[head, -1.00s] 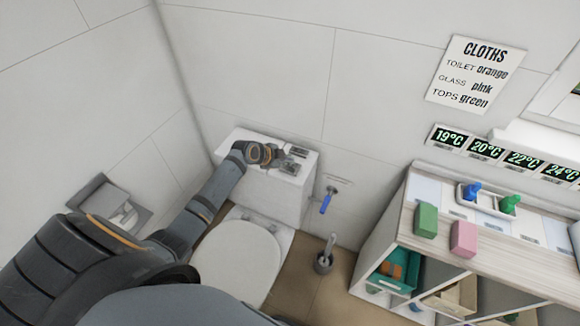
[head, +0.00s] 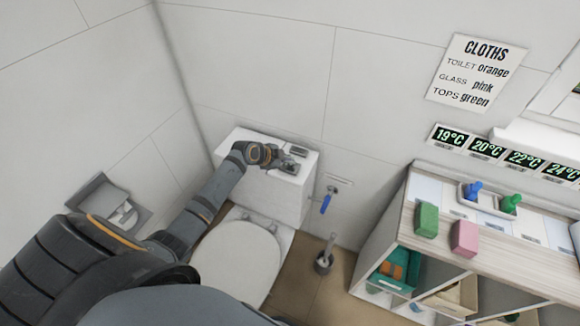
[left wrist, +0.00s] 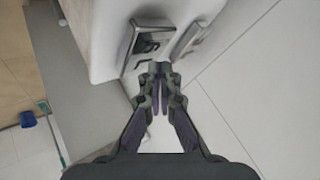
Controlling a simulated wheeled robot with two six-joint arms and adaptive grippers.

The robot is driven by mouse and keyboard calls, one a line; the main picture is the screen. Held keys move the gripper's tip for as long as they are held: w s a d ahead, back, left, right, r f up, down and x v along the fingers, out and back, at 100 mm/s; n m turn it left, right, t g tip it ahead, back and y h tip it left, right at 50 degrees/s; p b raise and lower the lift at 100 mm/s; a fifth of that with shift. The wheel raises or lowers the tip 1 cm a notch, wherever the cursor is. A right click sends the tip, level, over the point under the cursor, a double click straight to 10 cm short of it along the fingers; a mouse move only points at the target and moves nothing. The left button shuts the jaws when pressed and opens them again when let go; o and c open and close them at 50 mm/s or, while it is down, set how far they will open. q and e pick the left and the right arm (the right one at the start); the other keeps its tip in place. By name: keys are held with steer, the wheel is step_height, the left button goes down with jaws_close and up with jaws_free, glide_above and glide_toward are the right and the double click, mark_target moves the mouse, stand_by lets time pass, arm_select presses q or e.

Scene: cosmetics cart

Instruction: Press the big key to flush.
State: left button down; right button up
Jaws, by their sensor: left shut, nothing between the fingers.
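The toilet's white cistern (head: 262,190) stands against the back wall. Two grey flush keys sit side by side on its top. The front key (head: 290,167) looks larger than the one nearer the wall (head: 298,151). In the left wrist view the front key (left wrist: 145,40) shows a dark recess in its frame, and the other key (left wrist: 190,38) is a narrower bar. My left gripper (head: 281,162) is shut and empty, its fingertips (left wrist: 158,70) close by the front key's end. I cannot tell whether they touch it. My right gripper is not in view.
The toilet lid (head: 238,258) is closed below the cistern. A blue-handled sprayer (head: 326,203) hangs on the wall to the right, above a brush holder (head: 323,262). A shelf unit (head: 400,225) with cloths stands further right. A paper holder (head: 112,203) is on the left wall.

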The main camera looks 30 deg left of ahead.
mark_target(288, 167)
arm_select(q)
steer(key=shift+s+f+b, duration=0.1)
steer(key=shift+f+b, duration=0.8)
steer(key=shift+f, duration=0.3)
stand_by(0.8)
steer(key=shift+r, duration=0.15)
steer(key=shift+r+p, duration=1.05)
steer(key=shift+r, duration=0.2)
step_height(288, 167, up, 5)
steer(key=p, duration=0.4)
stand_by(0.5)
